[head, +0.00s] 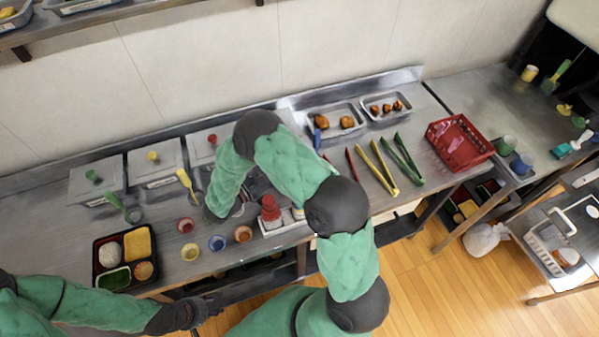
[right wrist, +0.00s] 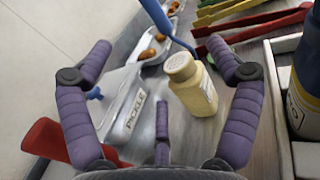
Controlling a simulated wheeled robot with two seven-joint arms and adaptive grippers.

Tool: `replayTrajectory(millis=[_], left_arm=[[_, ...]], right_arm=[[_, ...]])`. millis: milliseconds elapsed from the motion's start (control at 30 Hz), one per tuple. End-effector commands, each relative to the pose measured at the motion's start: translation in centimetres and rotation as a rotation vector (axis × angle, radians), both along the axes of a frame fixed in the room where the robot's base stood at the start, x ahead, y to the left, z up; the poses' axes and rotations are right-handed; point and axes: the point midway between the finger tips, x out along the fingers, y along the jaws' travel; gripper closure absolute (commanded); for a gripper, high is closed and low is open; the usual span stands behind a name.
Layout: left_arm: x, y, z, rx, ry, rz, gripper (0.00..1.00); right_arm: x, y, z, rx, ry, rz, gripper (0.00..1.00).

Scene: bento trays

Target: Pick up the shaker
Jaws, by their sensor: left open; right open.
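The shaker (right wrist: 196,92) is a small cream-yellow bottle with a pale cap and a printed label. In the right wrist view it stands on the steel counter. My right gripper (right wrist: 158,48) is open there, and the shaker shows between its two purple fingers, nearer the right one. I see no grip on it. In the head view my right arm covers this part of the counter, so I cannot make out the shaker there. My left gripper (head: 203,312) is open and empty, in front of the counter's front edge at the lower left.
A bento tray (head: 97,277), several small cups (head: 217,243), tongs (head: 383,168), lidded bins (head: 155,165) and a red basket (head: 459,143) share the counter. A pickle bin (right wrist: 127,112) is close to the shaker.

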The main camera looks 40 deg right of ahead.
Motion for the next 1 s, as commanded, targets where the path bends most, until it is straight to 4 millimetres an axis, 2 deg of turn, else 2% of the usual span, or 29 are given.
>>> replayTrajectory(millis=[33, 200, 367, 667, 900, 1000], left_arm=[[0.0, 0.0, -0.4, 0.0, 0.0, 0.001, 0.55], [0.0, 0.0, -1.2, 0.0, 0.0, 0.0, 0.55], [0.0, 0.0, -1.6, 0.0, 0.0, 0.0, 0.55], [0.0, 0.0, -1.6, 0.0, 0.0, 0.0, 0.55], [0.0, 0.0, -2.0, 0.0, 0.0, 0.0, 0.55], [0.0, 0.0, -2.1, 0.0, 0.0, 0.0, 0.55]], right_arm=[[-0.1, 0.0, -1.3, 0.0, 0.005, 0.0, 0.1], [-0.1, 0.0, -4.5, 0.001, 0.004, -0.002, 0.1], [0.0, -0.1, -6.6, 0.001, 0.002, -0.001, 0.1], [0.0, -2.4, -6.2, 0.001, 0.001, -0.004, 0.1], [0.2, -6.1, -6.2, 0.0, 0.0, -0.004, 0.1], [0.2, -7.0, -6.2, 0.0, 0.001, -0.003, 0.1]])
